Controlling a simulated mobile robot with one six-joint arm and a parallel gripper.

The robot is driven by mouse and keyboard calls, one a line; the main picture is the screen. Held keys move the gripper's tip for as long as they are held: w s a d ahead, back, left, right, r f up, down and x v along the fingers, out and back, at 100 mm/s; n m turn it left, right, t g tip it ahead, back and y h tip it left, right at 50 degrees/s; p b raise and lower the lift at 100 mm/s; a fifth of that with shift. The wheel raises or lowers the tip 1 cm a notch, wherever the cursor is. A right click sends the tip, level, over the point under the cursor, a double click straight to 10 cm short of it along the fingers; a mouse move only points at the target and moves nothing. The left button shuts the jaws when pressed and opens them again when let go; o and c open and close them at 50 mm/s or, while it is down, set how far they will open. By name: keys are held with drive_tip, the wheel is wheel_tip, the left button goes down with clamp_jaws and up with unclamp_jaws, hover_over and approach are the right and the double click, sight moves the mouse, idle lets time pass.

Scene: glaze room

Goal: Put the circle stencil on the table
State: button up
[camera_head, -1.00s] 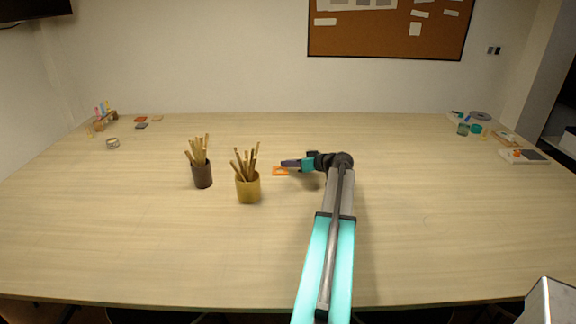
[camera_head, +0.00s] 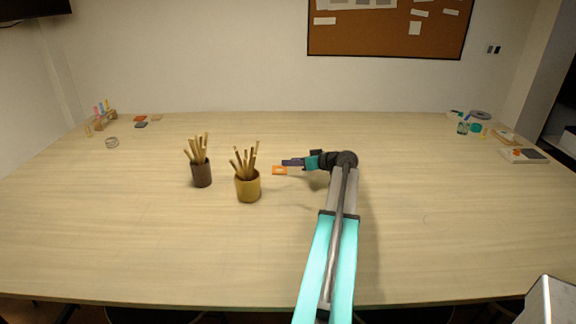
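A small orange square with a pale round middle, which looks like the circle stencil (camera_head: 275,172), shows just beyond the yellow pot, at or just above the table (camera_head: 430,220). My gripper (camera_head: 287,163) reaches in from the right and points left, with its dark fingers over the far edge of the stencil in the picture. The fingers are small and seen from the side, so I cannot tell whether they are open or shut, or whether they touch the stencil.
A yellow pot of brushes (camera_head: 248,188) stands left of my gripper, and a dark brown pot of brushes (camera_head: 202,174) stands further left. Small items lie at the far left and far right corners.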

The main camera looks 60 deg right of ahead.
drive_tip(key=b+v, duration=0.2)
drive_tip(key=v, duration=0.8)
drive_tip(key=shift+s, duration=0.1)
drive_tip(key=shift+o, duration=0.4)
drive_tip(key=shift+s+f+g, duration=0.3)
drive_tip(key=shift+f+g, duration=0.1)
drive_tip(key=shift+f, duration=0.2)
drive_tip(key=shift+s+r+g, duration=0.1)
drive_tip(key=shift+s+g, duration=0.05)
drive_tip(key=shift+g, duration=0.25)
drive_tip(key=shift+r+n+g, duration=0.3)
drive_tip(key=shift+r+n, duration=0.05)
drive_tip(key=shift+n, duration=0.05)
drive_tip(key=shift+n+g+h, duration=0.4)
drive_tip(key=shift+n+g, duration=0.1)
drive_tip(key=r, duration=0.1)
drive_tip(key=w+r, duration=0.1)
drive_tip(key=r, duration=0.1)
drive_tip(key=a+r+b, duration=0.1)
drive_tip(key=shift+w+r, duration=0.3)
drive_tip(key=shift+w, duration=0.1)
